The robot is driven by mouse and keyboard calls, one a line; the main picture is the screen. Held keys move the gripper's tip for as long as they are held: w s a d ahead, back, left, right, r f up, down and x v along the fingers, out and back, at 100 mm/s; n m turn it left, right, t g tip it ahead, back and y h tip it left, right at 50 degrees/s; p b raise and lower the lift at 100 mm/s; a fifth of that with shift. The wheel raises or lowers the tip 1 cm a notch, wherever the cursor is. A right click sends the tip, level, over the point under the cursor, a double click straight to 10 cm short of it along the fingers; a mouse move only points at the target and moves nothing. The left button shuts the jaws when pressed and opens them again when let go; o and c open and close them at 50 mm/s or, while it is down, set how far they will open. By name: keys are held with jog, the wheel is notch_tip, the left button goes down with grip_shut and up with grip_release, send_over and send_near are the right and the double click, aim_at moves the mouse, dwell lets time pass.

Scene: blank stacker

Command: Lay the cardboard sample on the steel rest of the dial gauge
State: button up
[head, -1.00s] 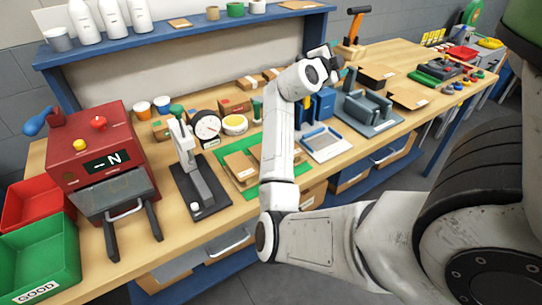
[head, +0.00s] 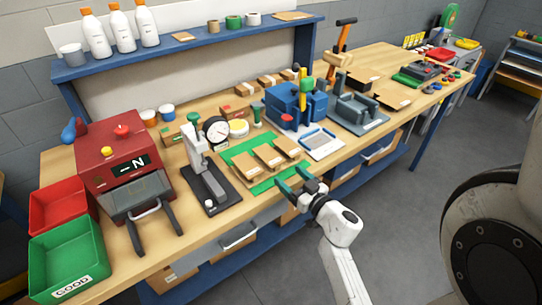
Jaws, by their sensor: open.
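The dial gauge (head: 216,130) has a round white dial on a pale grey stand with a black base plate. A grey block (head: 213,187), perhaps the steel rest, lies on that base; nothing brown lies on it. I cannot tell which is the sample.
A red machine (head: 110,150) with a front handle stands left of the gauge. Red (head: 58,203) and green (head: 68,255) bins sit at the far left. A white-and-blue tray (head: 320,144) and blue machine (head: 292,102) stand right of the mat. A shelf (head: 180,50) runs behind.

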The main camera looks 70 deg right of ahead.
aim_at(279, 165)
jog(key=x, duration=0.9)
jog(key=shift+w+d+b, duration=0.1)
jog(key=shift+d+b, duration=0.2)
jog(key=shift+b, duration=0.1)
jog(key=shift+c, duration=0.3)
jog(key=c, duration=0.8)
